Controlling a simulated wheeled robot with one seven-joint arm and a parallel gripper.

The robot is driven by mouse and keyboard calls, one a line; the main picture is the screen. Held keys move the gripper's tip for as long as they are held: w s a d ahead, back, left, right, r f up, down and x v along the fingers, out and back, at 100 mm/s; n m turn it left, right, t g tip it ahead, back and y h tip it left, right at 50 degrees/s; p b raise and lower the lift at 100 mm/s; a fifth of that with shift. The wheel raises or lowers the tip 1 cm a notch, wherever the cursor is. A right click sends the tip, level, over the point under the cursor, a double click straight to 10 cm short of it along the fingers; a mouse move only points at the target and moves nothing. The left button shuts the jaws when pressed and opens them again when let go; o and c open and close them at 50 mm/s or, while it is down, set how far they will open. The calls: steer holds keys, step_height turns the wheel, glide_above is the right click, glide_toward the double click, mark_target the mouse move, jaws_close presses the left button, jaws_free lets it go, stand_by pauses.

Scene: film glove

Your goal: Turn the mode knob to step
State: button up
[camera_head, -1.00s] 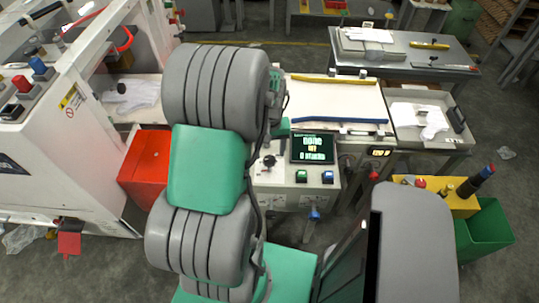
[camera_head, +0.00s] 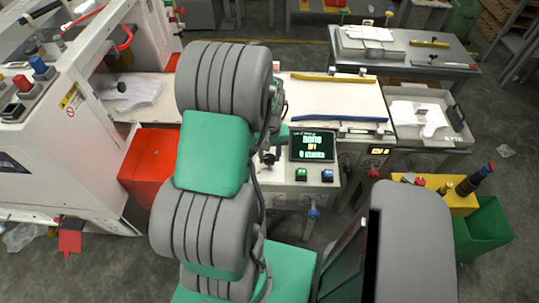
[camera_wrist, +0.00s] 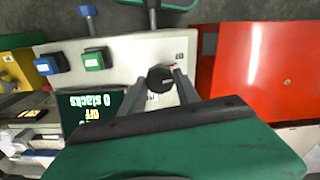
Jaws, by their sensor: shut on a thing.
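The mode knob (camera_wrist: 160,79) is a black round knob with a small white mark. It stands on the pale control panel (camera_wrist: 134,56) in the wrist view. My gripper (camera_wrist: 161,75) has one grey finger on each side of it and is shut on it. Which setting the knob points to cannot be read.
Beside the screen are a green button (camera_wrist: 93,60) and a blue button (camera_wrist: 54,63). A red bin (camera_head: 152,168) stands left of the panel. A light table (camera_head: 336,97) with yellow and blue bars lies behind. A yellow box (camera_head: 462,205) and green bin (camera_head: 482,236) stand at the right.

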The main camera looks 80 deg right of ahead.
jaws_close()
steer(key=shift+m, duration=0.4)
steer(key=m+b, duration=0.1)
steer(key=m, duration=0.4)
steer(key=shift+m, duration=0.3)
steer(key=m+b, duration=0.1)
steer(key=m, duration=0.4)
steer(key=shift+m, duration=0.3)
steer(key=o, duration=0.9)
jaws_free()
